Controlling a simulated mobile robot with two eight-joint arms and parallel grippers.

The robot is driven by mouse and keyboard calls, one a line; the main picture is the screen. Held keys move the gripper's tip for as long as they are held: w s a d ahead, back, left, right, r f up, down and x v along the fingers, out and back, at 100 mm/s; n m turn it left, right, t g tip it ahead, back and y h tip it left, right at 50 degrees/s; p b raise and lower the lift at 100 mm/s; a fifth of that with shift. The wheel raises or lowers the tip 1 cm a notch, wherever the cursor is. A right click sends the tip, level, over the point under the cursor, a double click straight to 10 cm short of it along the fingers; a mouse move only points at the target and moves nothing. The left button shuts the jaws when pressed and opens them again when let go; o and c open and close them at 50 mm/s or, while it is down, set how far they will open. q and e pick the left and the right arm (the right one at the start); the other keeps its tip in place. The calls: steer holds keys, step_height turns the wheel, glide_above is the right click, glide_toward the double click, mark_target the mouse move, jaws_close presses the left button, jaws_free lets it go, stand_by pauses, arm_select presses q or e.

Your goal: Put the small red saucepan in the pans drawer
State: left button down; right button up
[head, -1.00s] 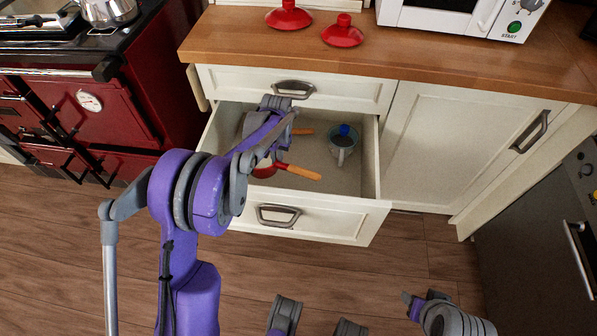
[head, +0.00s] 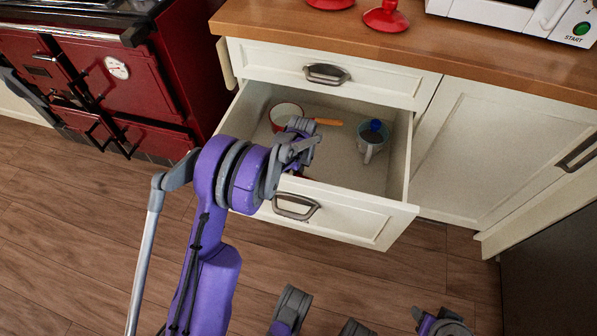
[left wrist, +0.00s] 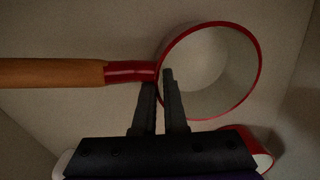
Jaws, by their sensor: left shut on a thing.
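The small red saucepan (left wrist: 215,75) has a red rim, pale inside and wooden handle (left wrist: 50,72). My left gripper (left wrist: 160,82) is shut on its rim near the handle's red base.
The worktop (head: 440,62) overhangs behind.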

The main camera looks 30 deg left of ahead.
arm_select(q)
steer(key=shift+f, duration=0.15)
steer(key=c, duration=1)
jaws_free()
steer(key=shift+r, duration=0.45)
steer(key=r+p, duration=0.1)
steer(key=r, duration=0.3)
steer(key=r+p, duration=0.1)
steer(key=r, duration=0.2)
steer(key=r+p, duration=0.1)
steer(key=r, duration=0.3)
steer(key=shift+d+r, duration=0.3)
